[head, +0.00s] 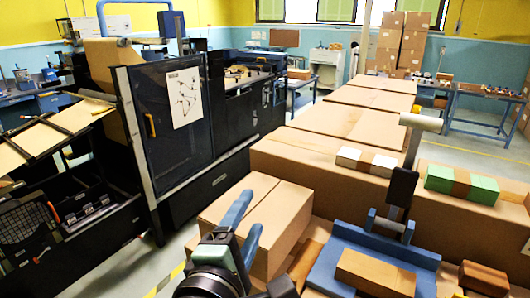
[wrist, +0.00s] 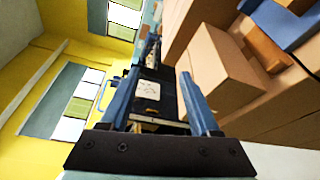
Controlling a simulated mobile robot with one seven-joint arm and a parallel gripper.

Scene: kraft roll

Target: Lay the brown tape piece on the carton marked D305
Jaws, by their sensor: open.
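My gripper (head: 245,228) is open and empty, its two blue fingers apart in the air in front of the nearest carton (head: 255,195). In the wrist view my gripper (wrist: 160,105) points across the room, with nothing between the fingers; that carton (wrist: 215,68) shows to the right. No D305 marking is readable on any carton. A flat brown piece (head: 375,272) lies on a blue stand (head: 330,265) at the lower right, and brown blocks (head: 484,278) (head: 306,262) lie beside the stand; I cannot tell which, if any, is the tape piece.
A black post with a grey roll (head: 420,123) rises from the blue stand. Long cartons (head: 340,123) run behind it, bearing a white banded pack (head: 367,161) and a green one (head: 462,184). A dark machine (head: 165,120) stands left, with open floor between.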

